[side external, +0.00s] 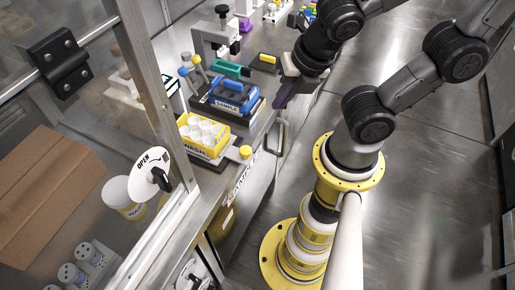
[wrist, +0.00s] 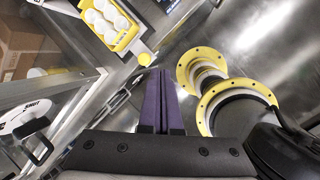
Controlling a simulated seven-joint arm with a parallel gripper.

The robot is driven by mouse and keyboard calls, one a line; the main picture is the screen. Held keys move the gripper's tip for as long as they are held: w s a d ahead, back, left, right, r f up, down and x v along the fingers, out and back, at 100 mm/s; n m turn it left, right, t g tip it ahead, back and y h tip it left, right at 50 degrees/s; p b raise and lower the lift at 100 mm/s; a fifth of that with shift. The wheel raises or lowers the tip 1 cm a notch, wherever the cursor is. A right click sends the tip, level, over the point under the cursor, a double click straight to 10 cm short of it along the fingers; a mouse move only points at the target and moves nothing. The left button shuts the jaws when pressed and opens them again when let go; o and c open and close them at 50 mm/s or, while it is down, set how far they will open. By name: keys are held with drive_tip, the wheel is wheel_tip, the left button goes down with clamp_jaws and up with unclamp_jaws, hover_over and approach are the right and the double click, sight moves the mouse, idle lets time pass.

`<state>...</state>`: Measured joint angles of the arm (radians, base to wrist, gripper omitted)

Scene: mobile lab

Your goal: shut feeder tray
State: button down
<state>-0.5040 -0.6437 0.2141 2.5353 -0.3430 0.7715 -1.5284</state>
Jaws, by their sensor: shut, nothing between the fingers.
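No label reading "feeder" is legible. A yellow tray marked WASH (side external: 202,136) holds several white cups and sits on a flat base at the bench's front; it also shows in the wrist view (wrist: 113,38). A yellow knob (side external: 245,152) stands on the base's tab at the bench edge; it also shows in the wrist view (wrist: 145,60). A blue tray marked SAMPLE (side external: 233,97) sits behind the WASH tray. My gripper (side external: 281,102) has purple fingers, shut and empty, beside the bench and apart from the knob. The fingers also show in the wrist view (wrist: 158,73).
A metal loop handle (side external: 281,136) sticks out from the cabinet front. A framed glass panel with an OPEN disc and latch (side external: 154,168) is at the left. A microscope-like device (side external: 217,35) stands farther back. The aisle floor (side external: 420,190) is clear around my base.

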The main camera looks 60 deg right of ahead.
sight(196, 129)
drive_tip(key=s+a+f+n, duration=0.3)
drive_tip(key=a+f+n, duration=0.15)
drive_tip(key=n, duration=0.35)
drive_tip(key=w+r+x, duration=0.1)
drive_tip(key=w+x, duration=0.1)
drive_tip(key=x, duration=0.9)
drive_tip(key=shift+w+a+f+g, duration=0.2)
drive_tip(key=shift+w+a+g, duration=0.1)
drive_tip(key=shift+w, duration=0.2)
drive_tip(key=w, duration=1.7)
drive_tip(key=shift+r, duration=0.1)
